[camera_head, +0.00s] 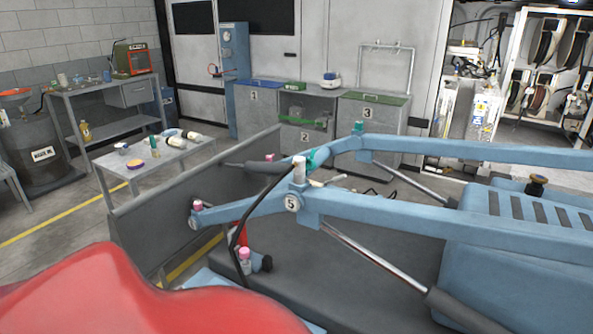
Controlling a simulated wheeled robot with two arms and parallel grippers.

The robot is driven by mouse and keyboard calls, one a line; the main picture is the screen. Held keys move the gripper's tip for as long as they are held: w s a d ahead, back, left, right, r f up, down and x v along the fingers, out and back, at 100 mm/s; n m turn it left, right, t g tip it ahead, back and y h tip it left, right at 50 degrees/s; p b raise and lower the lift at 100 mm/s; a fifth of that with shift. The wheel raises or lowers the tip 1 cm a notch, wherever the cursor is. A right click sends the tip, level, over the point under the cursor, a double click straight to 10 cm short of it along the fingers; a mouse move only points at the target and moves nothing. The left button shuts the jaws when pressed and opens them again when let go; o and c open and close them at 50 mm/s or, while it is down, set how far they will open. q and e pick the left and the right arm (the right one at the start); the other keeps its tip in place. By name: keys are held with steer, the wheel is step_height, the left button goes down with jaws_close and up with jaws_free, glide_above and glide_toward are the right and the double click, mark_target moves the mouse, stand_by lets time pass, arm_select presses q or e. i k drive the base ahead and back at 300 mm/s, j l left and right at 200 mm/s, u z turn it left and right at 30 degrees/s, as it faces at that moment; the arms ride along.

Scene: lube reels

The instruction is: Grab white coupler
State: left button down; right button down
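A white cylindrical piece (299,168), which looks like the white coupler, stands upright on the blue loader arm (400,212) above the round "5" label. A teal piece (314,157) sits just behind it to the right. Pink-topped pieces are on the lower end of the arm (197,206) and farther back (269,157). A teal-topped fitting (358,128) is on the far blue arm. Neither of my grippers is in view.
A large smooth red surface (130,290) fills the lower left. A black hose (240,225) hangs from the arm. A grey bucket plate (160,220), cluttered workbenches and numbered cabinets (305,138) stand behind. Hose reels (545,45) are back right.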

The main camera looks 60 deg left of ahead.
mark_target(299, 162)
steer(key=u, duration=1.9)
steer(key=j, duration=0.05)
